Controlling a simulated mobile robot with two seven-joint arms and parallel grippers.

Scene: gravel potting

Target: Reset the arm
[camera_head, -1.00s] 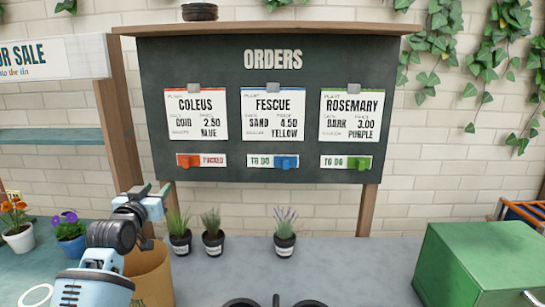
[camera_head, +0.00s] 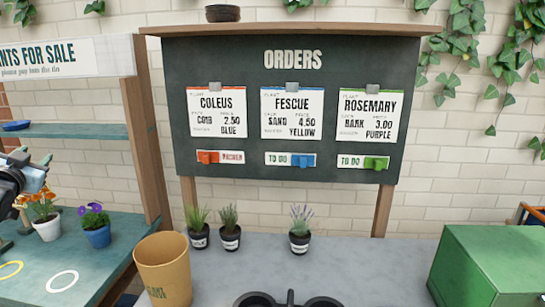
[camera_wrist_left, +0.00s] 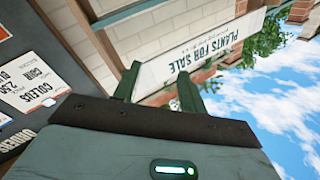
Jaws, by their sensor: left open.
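My left gripper (camera_head: 36,162) is at the left edge of the head view, raised in front of the sale stand and above the flower pots. It is empty. In the left wrist view its two fingers (camera_wrist_left: 158,85) stand apart with nothing between them, and it is tilted up toward the sale sign and sky. Most of the left arm is cut off by the head view's edge. My right gripper is not in view.
The orders board (camera_head: 290,175) stands behind the counter (camera_head: 360,265). Three small potted plants, one with lavender-like flowers (camera_head: 300,240), stand before it. A tan bucket (camera_head: 163,270) is front left, a green box (camera_head: 490,262) right. Flower pots (camera_head: 98,237) stand below the sale sign (camera_head: 45,62).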

